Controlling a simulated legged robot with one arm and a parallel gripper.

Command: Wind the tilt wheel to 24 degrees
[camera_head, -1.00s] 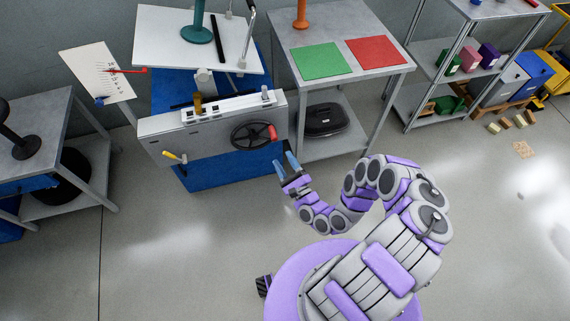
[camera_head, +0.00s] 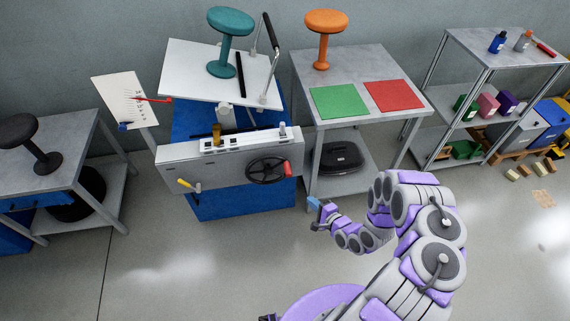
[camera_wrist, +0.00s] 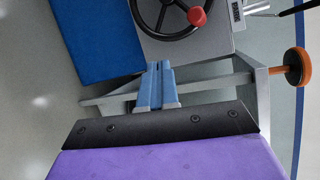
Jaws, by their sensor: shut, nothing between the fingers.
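The tilt wheel (camera_head: 268,170) is a black spoked handwheel with a red knob (camera_head: 287,168) at its right rim, on the grey front panel (camera_head: 222,172) of a test rig. It also shows at the top of the wrist view (camera_wrist: 165,30), with the red knob (camera_wrist: 197,16) at its right. My gripper (camera_head: 314,203) is shut and empty, with blue fingers (camera_wrist: 157,82) together. It is below and right of the wheel, apart from it. A white angle board (camera_head: 124,102) with a red pointer (camera_head: 152,99) stands left of the rig; its marks are too small to read.
The tilted white platform (camera_head: 205,72) carries a teal stool (camera_head: 224,68). A yellow-handled lever (camera_head: 188,186) is at the panel's left. A grey table (camera_head: 385,120) with green and red mats stands right of the rig. The floor in front is clear.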

